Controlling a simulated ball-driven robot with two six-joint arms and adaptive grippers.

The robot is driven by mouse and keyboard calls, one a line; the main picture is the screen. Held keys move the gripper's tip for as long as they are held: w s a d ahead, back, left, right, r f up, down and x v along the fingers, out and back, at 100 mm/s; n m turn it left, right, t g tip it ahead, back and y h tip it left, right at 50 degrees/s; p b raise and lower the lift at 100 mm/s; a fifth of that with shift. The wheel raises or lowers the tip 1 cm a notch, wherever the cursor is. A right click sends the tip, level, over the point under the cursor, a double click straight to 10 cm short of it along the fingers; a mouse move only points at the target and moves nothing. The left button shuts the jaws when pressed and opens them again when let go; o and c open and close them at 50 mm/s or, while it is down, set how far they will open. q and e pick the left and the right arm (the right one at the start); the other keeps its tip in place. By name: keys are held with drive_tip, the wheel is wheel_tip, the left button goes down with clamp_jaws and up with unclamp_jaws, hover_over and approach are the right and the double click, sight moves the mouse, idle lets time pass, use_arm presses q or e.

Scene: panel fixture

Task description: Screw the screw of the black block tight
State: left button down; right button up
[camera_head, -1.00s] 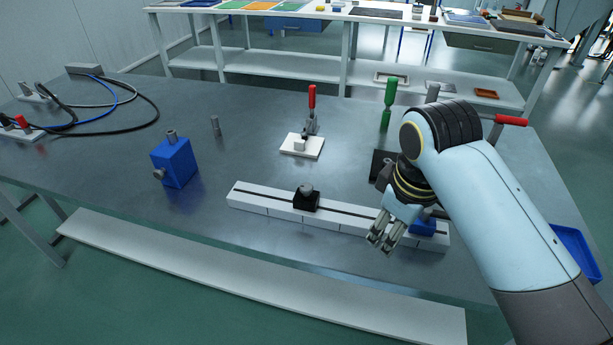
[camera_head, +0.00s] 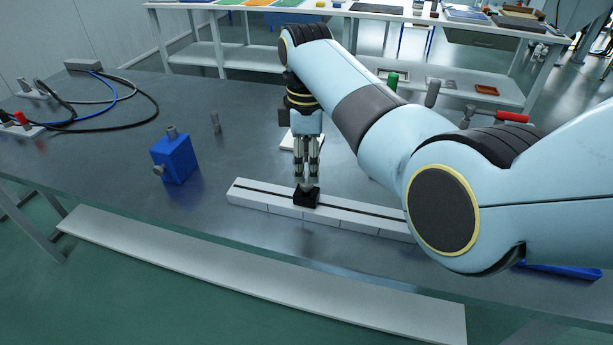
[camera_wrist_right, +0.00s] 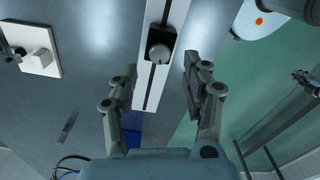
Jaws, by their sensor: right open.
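The black block (camera_head: 306,198) sits on the white slotted rail (camera_head: 262,200), left of its middle. Its screw, a grey round knob (camera_wrist_right: 160,53), shows on top of the black block (camera_wrist_right: 163,35) in the right wrist view. I cannot tell the exact height above the knob.
A blue block (camera_head: 174,160) with knobs stands at left, with a small grey pin (camera_head: 215,124) behind it. The white clamp base (camera_wrist_right: 38,48) is behind the gripper. Cables (camera_head: 105,95) lie at far left. My right arm covers the rail's right end.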

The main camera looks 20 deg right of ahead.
sight(307, 182)
wheel_tip(307, 182, down, 4)
drive_tip(key=shift+f, duration=0.1)
clamp_jaws()
idle(0.5)
